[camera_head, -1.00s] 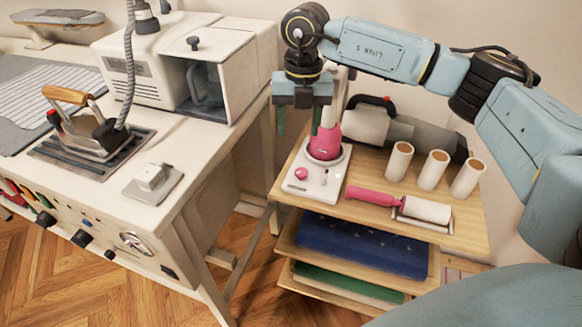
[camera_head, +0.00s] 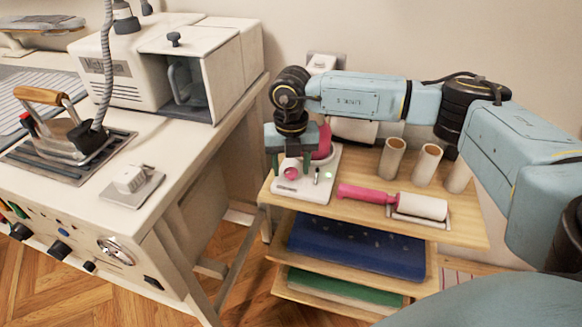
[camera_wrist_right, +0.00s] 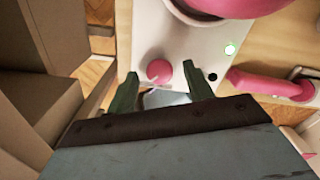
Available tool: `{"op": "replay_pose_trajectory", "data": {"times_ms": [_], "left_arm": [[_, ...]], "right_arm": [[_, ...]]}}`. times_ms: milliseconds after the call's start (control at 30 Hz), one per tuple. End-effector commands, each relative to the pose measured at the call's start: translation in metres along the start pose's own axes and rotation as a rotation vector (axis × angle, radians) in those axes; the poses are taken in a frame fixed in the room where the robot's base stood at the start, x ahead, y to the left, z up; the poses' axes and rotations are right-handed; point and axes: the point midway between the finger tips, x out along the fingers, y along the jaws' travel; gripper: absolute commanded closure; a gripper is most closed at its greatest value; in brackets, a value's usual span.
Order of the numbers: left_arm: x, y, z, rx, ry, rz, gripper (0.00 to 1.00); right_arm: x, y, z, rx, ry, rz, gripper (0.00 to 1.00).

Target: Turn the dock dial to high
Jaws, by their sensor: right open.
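The dock (camera_head: 311,190) is a white base at the left of the wooden shelf's top board. Its pink round dial (camera_head: 291,174) sits at the front left corner, and a pink device stands behind it, partly hidden by my gripper. My right gripper (camera_head: 291,163) is open, pointing down close above the dial. In the right wrist view the dial (camera_wrist_right: 159,71) shows just beyond and between the two green fingertips (camera_wrist_right: 162,88). I cannot tell whether a finger touches it. A small dark spot and a green light lie right of the dial. My left gripper is not in view.
A pink-handled lint roller (camera_head: 420,206) lies right of the dock. Several cardboard tubes (camera_head: 392,158) stand behind it. A white work table (camera_head: 172,150) with an iron (camera_head: 62,130) is at the left, with a gap to the shelf (camera_head: 458,232).

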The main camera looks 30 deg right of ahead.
Motion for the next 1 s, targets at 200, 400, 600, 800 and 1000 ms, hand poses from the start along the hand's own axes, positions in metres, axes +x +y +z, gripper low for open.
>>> {"op": "replay_pose_trajectory", "data": {"times_ms": [200, 400, 600, 800, 1000], "left_arm": [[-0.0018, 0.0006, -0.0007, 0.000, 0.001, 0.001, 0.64], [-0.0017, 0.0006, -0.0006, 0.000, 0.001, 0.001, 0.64], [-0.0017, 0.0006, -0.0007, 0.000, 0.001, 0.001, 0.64], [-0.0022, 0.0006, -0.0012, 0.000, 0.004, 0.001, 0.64], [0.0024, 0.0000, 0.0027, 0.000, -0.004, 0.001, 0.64]], "right_arm": [[0.0018, 0.0001, 0.0000, 0.000, 0.000, 0.000, 0.48], [0.0015, 0.0001, 0.0000, 0.000, 0.000, 0.000, 0.64], [0.0014, 0.0000, 0.0001, 0.000, 0.000, 0.000, 0.90], [0.0011, -0.0001, 0.0001, -0.010, 0.000, 0.000, 0.92], [0.0003, 0.0001, 0.0001, -0.072, 0.001, 0.001, 0.92]]}}
